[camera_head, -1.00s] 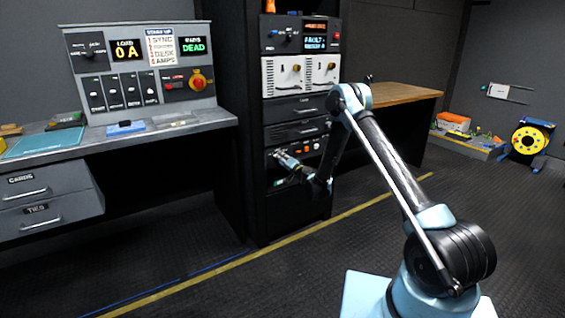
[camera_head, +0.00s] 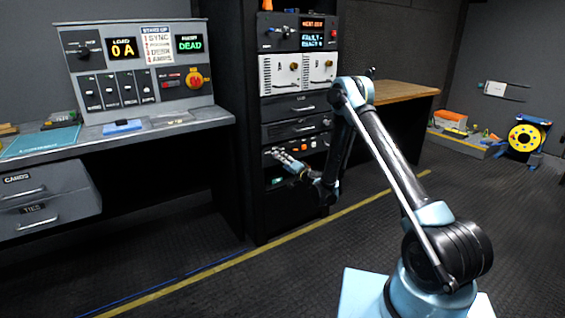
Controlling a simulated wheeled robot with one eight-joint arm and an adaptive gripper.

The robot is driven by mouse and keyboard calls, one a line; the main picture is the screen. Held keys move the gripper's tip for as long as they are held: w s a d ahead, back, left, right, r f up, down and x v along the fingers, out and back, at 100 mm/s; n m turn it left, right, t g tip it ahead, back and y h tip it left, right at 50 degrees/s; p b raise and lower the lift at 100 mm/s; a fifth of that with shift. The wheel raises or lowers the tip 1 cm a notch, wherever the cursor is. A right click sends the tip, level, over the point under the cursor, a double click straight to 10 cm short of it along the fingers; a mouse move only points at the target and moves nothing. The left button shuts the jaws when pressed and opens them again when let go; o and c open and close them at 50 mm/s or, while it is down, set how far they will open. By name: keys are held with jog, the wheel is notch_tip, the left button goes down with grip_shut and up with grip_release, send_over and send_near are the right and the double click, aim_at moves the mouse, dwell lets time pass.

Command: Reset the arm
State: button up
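My arm rises from its light-blue base at the lower right, bends at a high elbow, and reaches down and left toward the black equipment rack (camera_head: 290,218). My gripper (camera_head: 280,153) is small in the picture, in front of the rack's lower panel with round buttons (camera_head: 306,147). I cannot tell whether it touches the panel. Its fingers are too small to show whether they are open or shut, and I see nothing clearly held.
A grey desk (camera_head: 110,140) with a control console (camera_head: 140,65) stands at the left. A wooden-topped bench (camera_head: 400,92) is behind my arm. A yellow cable reel (camera_head: 527,138) and a low tray of items (camera_head: 460,142) are at the right. The floor in front is clear.

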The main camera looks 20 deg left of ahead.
jog(key=shift+s+d, duration=0.45)
jog(key=shift+d, duration=0.05)
